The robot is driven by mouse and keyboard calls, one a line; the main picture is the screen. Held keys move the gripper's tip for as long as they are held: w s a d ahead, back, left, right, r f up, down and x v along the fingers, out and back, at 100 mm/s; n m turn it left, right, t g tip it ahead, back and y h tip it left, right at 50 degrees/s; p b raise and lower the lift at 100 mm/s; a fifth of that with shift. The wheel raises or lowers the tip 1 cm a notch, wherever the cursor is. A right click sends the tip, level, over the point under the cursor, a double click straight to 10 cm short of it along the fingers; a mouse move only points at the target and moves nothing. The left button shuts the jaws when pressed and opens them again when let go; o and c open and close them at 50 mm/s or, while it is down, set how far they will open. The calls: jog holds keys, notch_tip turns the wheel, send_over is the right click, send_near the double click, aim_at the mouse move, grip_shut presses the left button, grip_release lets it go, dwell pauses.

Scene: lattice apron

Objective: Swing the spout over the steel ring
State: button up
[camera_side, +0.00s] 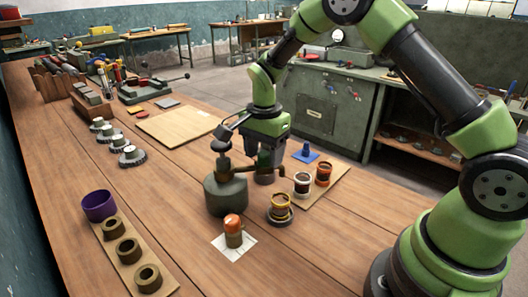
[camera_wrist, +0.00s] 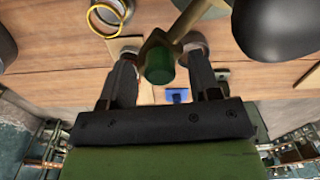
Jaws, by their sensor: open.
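A dark green pot (camera_side: 226,194) with a knobbed top stands on the bench. Its brown spout (camera_side: 246,170) reaches right to my gripper (camera_side: 266,168). In the wrist view my gripper (camera_wrist: 160,70) is open, with the spout (camera_wrist: 158,42) and its green end between the fingers. Gaps show on both sides. Three ringed cups stand to the right: yellow-ringed (camera_side: 280,209), pale steel-ringed (camera_side: 302,184) and orange-ringed (camera_side: 323,173). The yellow ring also shows in the wrist view (camera_wrist: 109,16). The spout is apart from the steel ring, to its left in the side view.
An orange-topped cup (camera_side: 234,230) stands on a white sheet before the pot. A blue piece (camera_side: 306,153) lies behind the cups. A board (camera_side: 130,262) with several rings and a purple bowl (camera_side: 99,205) are at front left. Bench space between them is clear.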

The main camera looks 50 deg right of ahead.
jog(key=shift+c, duration=0.5)
grip_shut()
jog(key=shift+s, duration=0.1)
jog(key=shift+s+a+m, duration=0.45)
jog(key=shift+a+m, duration=0.15)
jog(key=shift+m, duration=0.4)
jog(key=shift+s+a+m, duration=0.4)
jog(key=shift+a+m, duration=0.2)
jog(key=shift+m, duration=0.4)
jog(key=shift+s+a+m, duration=0.45)
jog(key=shift+a+m, duration=0.15)
jog(key=shift+m, duration=0.4)
jog(key=shift+o, duration=0.5)
grip_release()
